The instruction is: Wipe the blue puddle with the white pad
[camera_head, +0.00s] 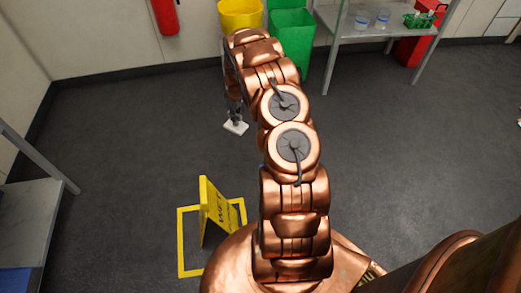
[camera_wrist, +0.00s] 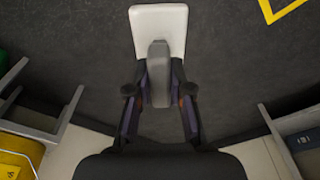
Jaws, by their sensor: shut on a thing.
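The white pad (camera_head: 236,128) hangs below my gripper (camera_head: 235,110), left of my arm, over dark floor in the head view. In the wrist view the pad (camera_wrist: 158,22) is a pale rectangle with a grey handle (camera_wrist: 159,75). My gripper (camera_wrist: 159,92) is shut on that handle, one finger on each side. The pad seems to be above the floor, but I cannot tell how high. No blue puddle shows in either view; my arm hides part of the floor.
A yellow folding wet-floor sign (camera_head: 212,211) stands by a yellow floor outline (camera_head: 181,245) at lower left. A yellow bin (camera_head: 239,14), a green bin (camera_head: 291,40) and a metal table (camera_head: 372,37) stand at the back. Another table (camera_head: 30,215) is at left. Open floor lies between.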

